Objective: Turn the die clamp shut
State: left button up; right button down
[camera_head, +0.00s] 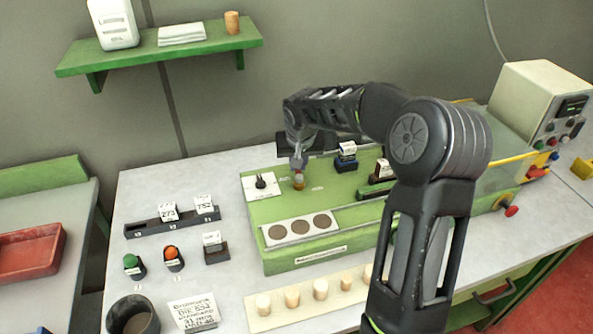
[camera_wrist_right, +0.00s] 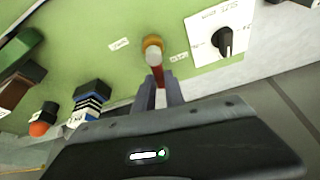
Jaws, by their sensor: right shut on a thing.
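The die clamp (camera_head: 299,182) stands on the green machine top, small and orange-yellow with a red part. In the right wrist view the clamp (camera_wrist_right: 153,46) shows a round orange-yellow end, with a red bar running back between my fingers. My right gripper (camera_head: 298,165) comes down on it from above. In the right wrist view the fingers of my right gripper (camera_wrist_right: 160,92) are closed around the red bar. Small labels lie on both sides of the clamp, too blurred to read. My left gripper is not in view.
A black selector knob (camera_head: 261,182) on a white plate is close beside the clamp. A dark block with a white tag (camera_head: 346,157) stands behind right. A panel with three brown discs (camera_head: 300,229) lies in front. Several corks stand on a pale strip (camera_head: 281,317) at the front.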

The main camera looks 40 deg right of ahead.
jog(key=m+b, duration=0.2)
jog(key=b, duration=0.1)
jog(key=m+h+b, duration=0.1)
jog(key=shift+s+d+f+g+b, duration=0.2)
jog(key=shift+d+f+g+b, duration=0.05)
jog(key=shift+f+g+b, duration=0.05)
jog(key=m, duration=0.1)
jog(key=m+b, duration=0.2)
jog(key=shift+s+d+r+g+h, duration=0.15)
jog(key=shift+s+d+g+h, duration=0.1)
jog(key=shift+g+h, duration=0.15)
jog(key=m, duration=0.2)
jog(key=s+m+g+b, duration=0.1)
jog(key=shift+d+r+m+g+h, duration=0.1)
jog(key=shift+d+m+g+h, duration=0.05)
jog(key=shift+m+g+h, duration=0.2)
jog(key=m, duration=0.1)
jog(key=m+g, duration=0.1)
jog(key=shift+s+r+m, duration=0.1)
jog(key=shift+s+m, duration=0.15)
jog(key=shift+m, duration=0.1)
jog(key=shift+s+m+g+p, duration=0.2)
jog(key=shift+m+g+p, duration=0.15)
jog(key=shift+m, duration=0.5)
jog(key=shift+s+m+g+p, duration=0.2)
jog(key=shift+m+p, duration=0.25)
jog(key=shift+m, duration=0.4)
jog(key=c, duration=1.4)
grip_release()
